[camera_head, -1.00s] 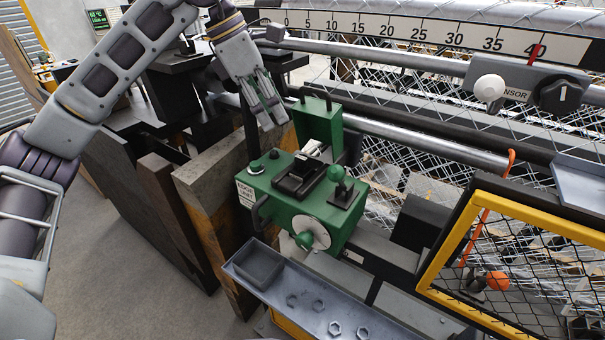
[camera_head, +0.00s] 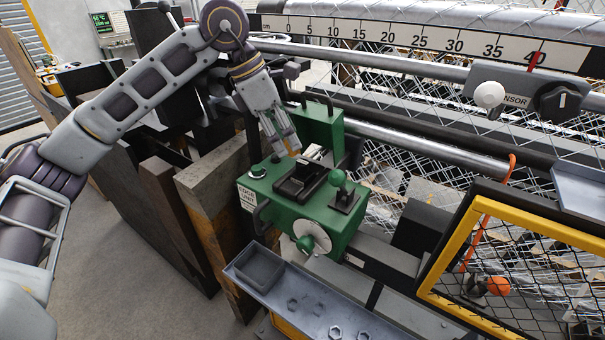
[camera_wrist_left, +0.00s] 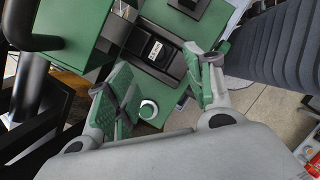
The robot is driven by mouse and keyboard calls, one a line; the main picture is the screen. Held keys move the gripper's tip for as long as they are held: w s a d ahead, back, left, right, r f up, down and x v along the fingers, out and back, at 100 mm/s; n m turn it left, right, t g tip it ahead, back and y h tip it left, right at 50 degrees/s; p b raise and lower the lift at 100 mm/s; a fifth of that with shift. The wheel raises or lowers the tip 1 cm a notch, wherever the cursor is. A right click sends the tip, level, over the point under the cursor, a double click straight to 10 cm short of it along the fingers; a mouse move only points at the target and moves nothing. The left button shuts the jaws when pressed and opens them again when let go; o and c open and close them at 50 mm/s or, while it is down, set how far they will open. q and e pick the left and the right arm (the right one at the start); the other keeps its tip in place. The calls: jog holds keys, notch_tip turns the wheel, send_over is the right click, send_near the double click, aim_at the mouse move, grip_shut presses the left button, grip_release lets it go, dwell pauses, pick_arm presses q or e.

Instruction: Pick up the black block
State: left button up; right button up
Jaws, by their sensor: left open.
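The green machine box (camera_head: 285,212) carries a black open-topped holder (camera_head: 312,176) on its top. In the left wrist view a small black block with a pale label (camera_wrist_left: 158,50) sits in this dark holder. In the head view I cannot clearly separate the block from the holder. My left gripper (camera_head: 286,150) is over the box, just above and behind the holder, pointing down. In the wrist view its green-padded fingers (camera_wrist_left: 160,82) are apart and empty, with the block just beyond them. My right gripper is not in view.
A green-knobbed lever (camera_head: 338,178) stands right of the holder, and an upright green plate (camera_head: 322,127) rises behind it. A grey tray (camera_head: 258,266) with several nuts is in front. A yellow-framed mesh guard (camera_head: 445,250) stands at the right.

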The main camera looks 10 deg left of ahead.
aim_at(301, 162)
pick_arm(q)
jog(key=shift+x, duration=1.5)
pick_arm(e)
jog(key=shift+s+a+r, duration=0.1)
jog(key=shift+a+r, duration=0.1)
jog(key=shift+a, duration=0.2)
pick_arm(q)
jog(key=shift+d+f, duration=0.1)
jog(key=shift+w+p+x, duration=0.15)
jog(key=shift+p+x, duration=0.3)
jog(key=shift+x, duration=0.5)
jog(key=shift+w+p+x, duration=0.2)
jog(key=shift+p+x, duration=0.2)
jog(key=shift+x, duration=0.55)
jog(key=shift+w+d+f, duration=0.1)
jog(key=shift+d+f, duration=0.25)
jog(key=shift+f, duration=0.1)
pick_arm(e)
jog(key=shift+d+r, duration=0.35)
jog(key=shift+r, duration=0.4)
pick_arm(q)
jog(key=shift+c, duration=0.3)
grip_shut()
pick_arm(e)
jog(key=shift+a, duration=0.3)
